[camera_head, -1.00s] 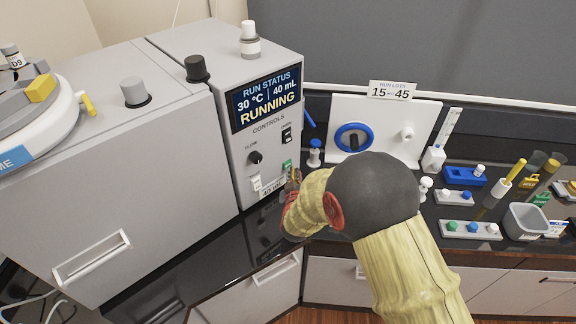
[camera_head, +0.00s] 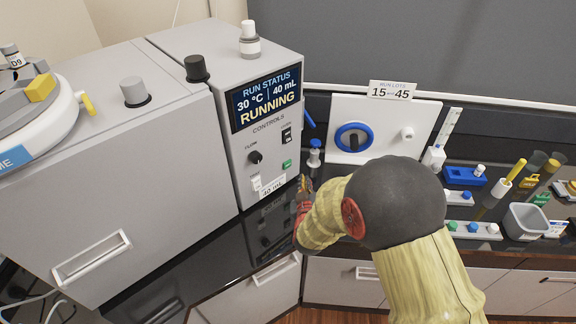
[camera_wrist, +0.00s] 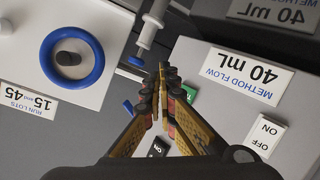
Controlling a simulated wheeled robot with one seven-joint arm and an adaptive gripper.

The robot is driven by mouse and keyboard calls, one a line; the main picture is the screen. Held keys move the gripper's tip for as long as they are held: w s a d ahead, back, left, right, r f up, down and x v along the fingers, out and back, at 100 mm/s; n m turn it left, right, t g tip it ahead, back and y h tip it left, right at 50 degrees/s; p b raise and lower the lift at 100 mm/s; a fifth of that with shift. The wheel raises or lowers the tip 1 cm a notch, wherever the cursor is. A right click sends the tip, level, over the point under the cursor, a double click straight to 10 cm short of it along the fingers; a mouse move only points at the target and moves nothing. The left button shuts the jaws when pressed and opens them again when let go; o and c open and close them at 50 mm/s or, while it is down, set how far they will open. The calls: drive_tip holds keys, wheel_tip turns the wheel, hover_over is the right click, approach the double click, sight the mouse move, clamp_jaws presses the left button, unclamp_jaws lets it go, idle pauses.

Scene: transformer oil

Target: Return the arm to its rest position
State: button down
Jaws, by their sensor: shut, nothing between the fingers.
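My gripper (camera_head: 304,184) is just right of the control panel of the grey machine (camera_head: 262,120), in front of its green button (camera_head: 287,165). In the wrist view my gripper (camera_wrist: 163,70) shows its fingers together with nothing between them. The machine's screen (camera_head: 266,97) reads RUNNING, 30 °C and 40 mL. The green button (camera_wrist: 189,93) is partly hidden behind the fingers in the wrist view. My arm covers part of the bench behind it.
A white panel with a blue ring (camera_head: 354,137) stands behind my gripper. A white and blue fitting (camera_head: 315,155) stands close by it. A grey cup (camera_head: 526,221), small racks and yellow-handled tools (camera_head: 515,172) crowd the right side. The dark bench front (camera_head: 215,268) is clear.

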idle(0.4)
drive_tip(key=s+d+r+m+g, duration=0.1)
drive_tip(key=s+d+r, duration=0.15)
drive_tip(key=r, duration=0.25)
drive_tip(key=s+d+r+m+g+y+b, duration=0.1)
drive_tip(key=s+d+r+g, duration=0.1)
drive_tip(key=s+r, duration=0.25)
drive_tip(key=s+d+r+m+g, duration=0.1)
drive_tip(key=s+d+r, duration=0.15)
drive_tip(key=r, duration=0.35)
drive_tip(key=s+d+r+m+g, duration=0.1)
drive_tip(key=s+d, duration=0.2)
drive_tip(key=s, duration=0.6)
drive_tip(key=s+d+r+m+g+h+b, duration=0.1)
drive_tip(key=s+d, duration=0.3)
drive_tip(key=s, duration=0.4)
drive_tip(key=s+d+r+m+g, duration=0.1)
drive_tip(key=s+d+r+g, duration=0.1)
drive_tip(key=s, duration=0.7)
drive_tip(key=shift+s+d+g+h, duration=0.3)
drive_tip(key=shift+d+g+h, duration=0.15)
drive_tip(key=shift+d, duration=0.65)
